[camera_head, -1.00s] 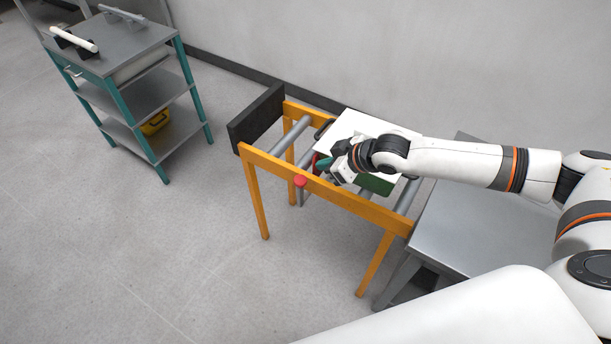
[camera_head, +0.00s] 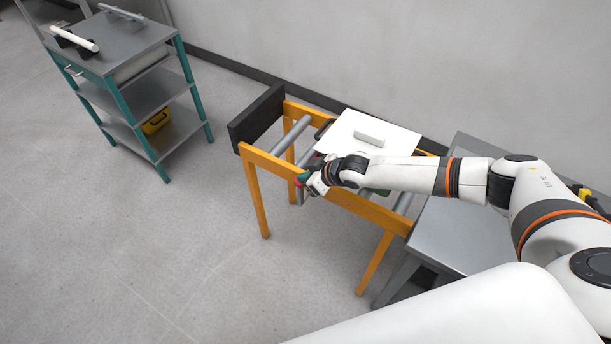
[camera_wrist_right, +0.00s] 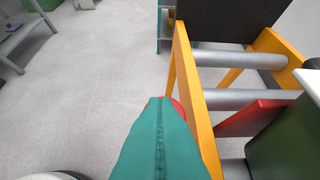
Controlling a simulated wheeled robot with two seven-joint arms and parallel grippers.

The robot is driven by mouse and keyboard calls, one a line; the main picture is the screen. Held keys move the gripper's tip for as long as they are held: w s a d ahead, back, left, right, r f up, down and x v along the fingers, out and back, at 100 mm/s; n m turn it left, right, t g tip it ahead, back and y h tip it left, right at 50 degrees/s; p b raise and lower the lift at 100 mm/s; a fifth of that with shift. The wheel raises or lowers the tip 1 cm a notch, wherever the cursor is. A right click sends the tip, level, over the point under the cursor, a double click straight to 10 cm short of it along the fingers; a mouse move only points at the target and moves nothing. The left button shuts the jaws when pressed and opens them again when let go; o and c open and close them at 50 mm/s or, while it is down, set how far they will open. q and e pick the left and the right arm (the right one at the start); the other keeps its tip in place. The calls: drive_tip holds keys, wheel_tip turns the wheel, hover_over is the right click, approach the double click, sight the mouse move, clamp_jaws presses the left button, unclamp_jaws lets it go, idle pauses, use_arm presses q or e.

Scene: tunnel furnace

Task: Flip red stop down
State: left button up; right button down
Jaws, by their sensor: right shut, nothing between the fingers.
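The red stop shows in the right wrist view as a red bar (camera_wrist_right: 253,118) between the conveyor rollers, beside a green box. A red round end (camera_wrist_right: 178,104) shows at the orange rail, partly hidden behind my fingers. In the head view only a sliver of the red end (camera_head: 298,183) shows at the front rail. My right gripper (camera_head: 303,178) is shut and empty, its green fingertips (camera_wrist_right: 160,102) right at the red end. I cannot tell whether they touch it. My left gripper is not in view.
The orange roller conveyor (camera_head: 262,160) carries a box with a white top (camera_head: 392,137) and a handle. A dark block (camera_head: 257,117) closes its far left end. A grey table (camera_head: 440,232) adjoins on the right. A shelved cart (camera_head: 125,55) stands at left. Floor in front is clear.

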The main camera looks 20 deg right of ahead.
sight(302, 187)
drive_tip(key=shift+f, duration=0.1)
